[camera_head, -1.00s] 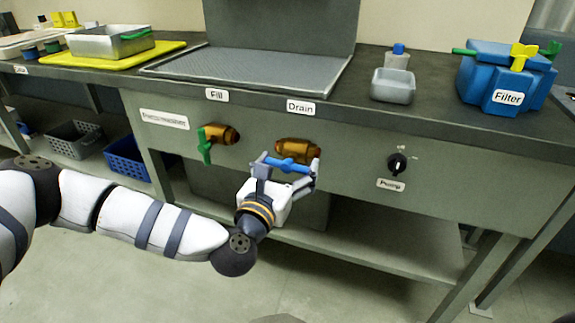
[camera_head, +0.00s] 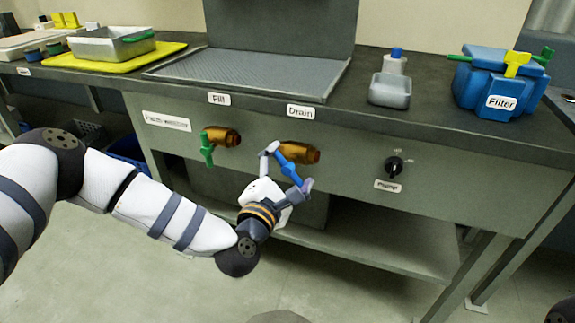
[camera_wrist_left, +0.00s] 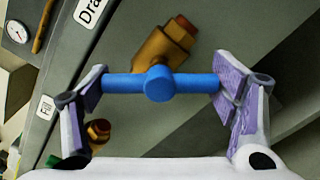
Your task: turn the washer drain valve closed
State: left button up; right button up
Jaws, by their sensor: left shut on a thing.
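The drain valve has a brass body (camera_head: 300,153) on the front panel under the "Drain" label (camera_head: 301,112). Its blue bar handle (camera_head: 290,163) slants from upper left to lower right in the head view. My left gripper (camera_head: 288,167) is shut on the handle from below and in front. In the left wrist view the blue handle (camera_wrist_left: 185,83) spans between the two purple finger pads of my left gripper (camera_wrist_left: 160,84), one at each end. The brass body (camera_wrist_left: 162,50) shows behind it. My right gripper is not in view.
The fill valve with a green handle (camera_head: 207,150) sits close to the left of my gripper. A black pump knob (camera_head: 394,166) is farther right on the panel. The blue filter unit (camera_head: 497,90) and a grey container (camera_head: 390,92) stand on the counter above.

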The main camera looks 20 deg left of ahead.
pick_arm(q)
jog(key=m+p, duration=0.1)
jog(key=m, duration=0.3)
jog(key=shift+r, duration=0.2)
jog(key=shift+f+m+p, duration=0.1)
jog(key=shift+m+p, duration=0.55)
jog(key=shift+m, duration=1.15)
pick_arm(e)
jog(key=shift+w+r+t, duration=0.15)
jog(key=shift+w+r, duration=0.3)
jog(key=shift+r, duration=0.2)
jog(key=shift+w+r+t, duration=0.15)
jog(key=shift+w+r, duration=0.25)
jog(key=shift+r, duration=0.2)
pick_arm(q)
jog(key=o, duration=1.2)
jog(key=shift+c, duration=0.2)
jog(key=shift+f, duration=0.1)
jog(key=s, duration=1.2)
jog(key=shift+a, duration=0.2)
